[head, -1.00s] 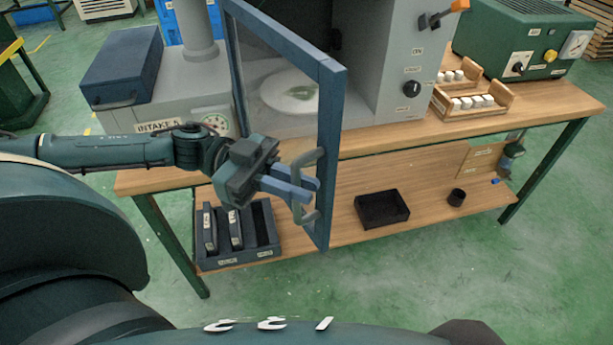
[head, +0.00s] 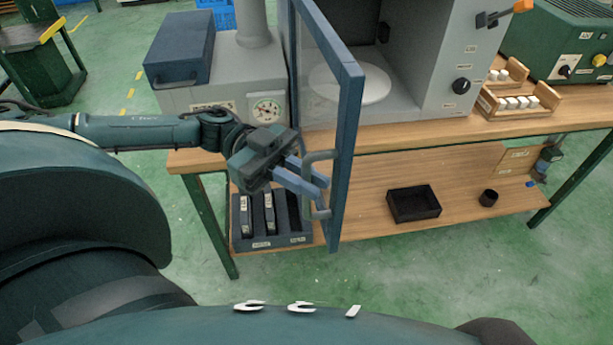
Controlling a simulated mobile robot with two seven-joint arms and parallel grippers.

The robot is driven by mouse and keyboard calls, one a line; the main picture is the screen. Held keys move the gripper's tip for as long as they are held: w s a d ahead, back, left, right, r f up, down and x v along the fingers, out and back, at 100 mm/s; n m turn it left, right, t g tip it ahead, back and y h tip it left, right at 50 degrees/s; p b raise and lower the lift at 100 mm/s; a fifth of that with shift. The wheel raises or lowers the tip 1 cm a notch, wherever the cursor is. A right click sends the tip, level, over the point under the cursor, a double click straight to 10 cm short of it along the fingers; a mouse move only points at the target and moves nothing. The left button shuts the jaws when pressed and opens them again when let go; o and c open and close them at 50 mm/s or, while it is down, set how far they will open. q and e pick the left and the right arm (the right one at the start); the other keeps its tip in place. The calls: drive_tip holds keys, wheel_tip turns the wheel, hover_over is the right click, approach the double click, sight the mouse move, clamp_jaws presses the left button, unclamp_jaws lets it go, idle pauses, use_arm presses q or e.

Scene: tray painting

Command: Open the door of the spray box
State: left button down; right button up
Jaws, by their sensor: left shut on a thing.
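The spray box (head: 425,75) is a grey cabinet on the wooden bench. Its door (head: 349,130) has a blue frame and a clear pane, and stands swung wide out toward me, hinged on the box's left side. A grey bar handle (head: 323,158) sits on the door's free edge. My left gripper (head: 312,184) is shut on the handle, its blue fingers around the bar. A round white plate (head: 362,86) lies inside the box, partly seen through the pane. My right gripper is not in view.
A grey intake unit (head: 225,88) with a gauge stands left of the door. Wooden racks with white pieces (head: 518,103) and a green machine (head: 560,45) are on the right. The lower shelf holds a dark slotted rack (head: 270,240), a black tray (head: 413,204) and a small black cup (head: 488,197).

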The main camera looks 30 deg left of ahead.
use_arm(q)
drive_tip(key=c, duration=1.6)
unclamp_jaws()
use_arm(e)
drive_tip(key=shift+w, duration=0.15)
use_arm(q)
drive_tip(key=shift+o, duration=0.2)
drive_tip(key=a+b, duration=0.2)
drive_tip(key=a, duration=1.1)
drive_tip(key=shift+w+b, duration=0.4)
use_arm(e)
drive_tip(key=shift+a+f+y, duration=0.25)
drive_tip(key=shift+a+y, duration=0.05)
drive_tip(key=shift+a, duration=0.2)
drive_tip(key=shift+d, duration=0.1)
use_arm(q)
drive_tip(key=shift+a, duration=0.1)
